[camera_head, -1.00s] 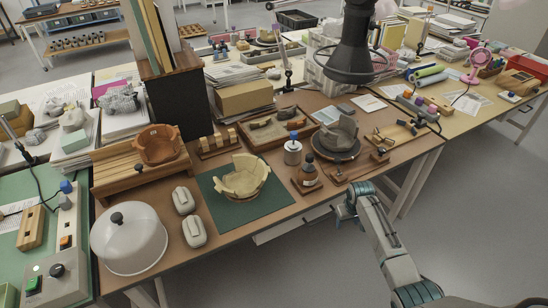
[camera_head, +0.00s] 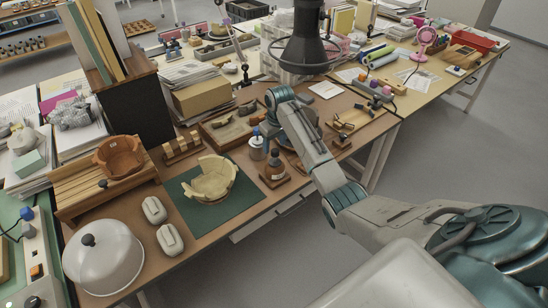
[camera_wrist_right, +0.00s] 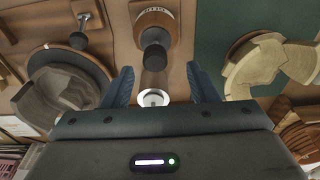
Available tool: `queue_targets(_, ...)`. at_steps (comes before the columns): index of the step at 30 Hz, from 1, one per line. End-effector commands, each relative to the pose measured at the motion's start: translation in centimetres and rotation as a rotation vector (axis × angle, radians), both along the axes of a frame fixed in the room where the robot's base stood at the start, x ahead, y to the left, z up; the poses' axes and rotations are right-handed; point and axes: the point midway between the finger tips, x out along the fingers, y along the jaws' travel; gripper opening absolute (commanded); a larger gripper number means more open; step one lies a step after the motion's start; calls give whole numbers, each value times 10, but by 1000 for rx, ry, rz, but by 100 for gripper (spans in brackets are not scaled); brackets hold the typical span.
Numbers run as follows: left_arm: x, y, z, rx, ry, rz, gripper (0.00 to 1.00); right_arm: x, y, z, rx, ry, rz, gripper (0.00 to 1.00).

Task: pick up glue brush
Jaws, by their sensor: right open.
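The glue jar (camera_head: 257,152) is a pale cylinder with a blue top, standing on the bench right of the green mat. I cannot clearly make out a separate glue brush; the blue top may be its handle. My right gripper (camera_head: 268,137) points down right beside the jar, partly hidden by my own arm. In the right wrist view its two blue fingers (camera_wrist_right: 162,84) are apart, with a pale round top (camera_wrist_right: 153,98) between them near the palm; contact cannot be told. My left gripper is not in view.
A cream sherd bowl (camera_head: 210,182) sits on the green mat (camera_head: 238,200). A grey sherd vessel (camera_wrist_right: 62,92) lies on the jar's other side. A shallow wooden tray (camera_head: 212,138) is behind.

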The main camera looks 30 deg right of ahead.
Motion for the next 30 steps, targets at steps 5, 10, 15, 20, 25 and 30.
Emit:
queue_targets(5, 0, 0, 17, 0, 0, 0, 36, 3, -4, -20, 2, 6, -2, 53)
queue_targets(10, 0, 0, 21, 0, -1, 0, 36, 6, -5, -42, 0, 4, -1, 53)
queue_targets(15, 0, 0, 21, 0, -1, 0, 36, 6, -5, -49, -1, 1, 0, 53)
queue_targets(20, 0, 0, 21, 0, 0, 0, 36, 6, -5, -49, -1, 2, 0, 47)
queue_targets(25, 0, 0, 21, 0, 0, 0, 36, 6, -5, -48, -1, 2, -1, 14)
queue_targets(30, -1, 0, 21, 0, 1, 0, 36, 6, -5, -48, -1, 2, -1, 14)
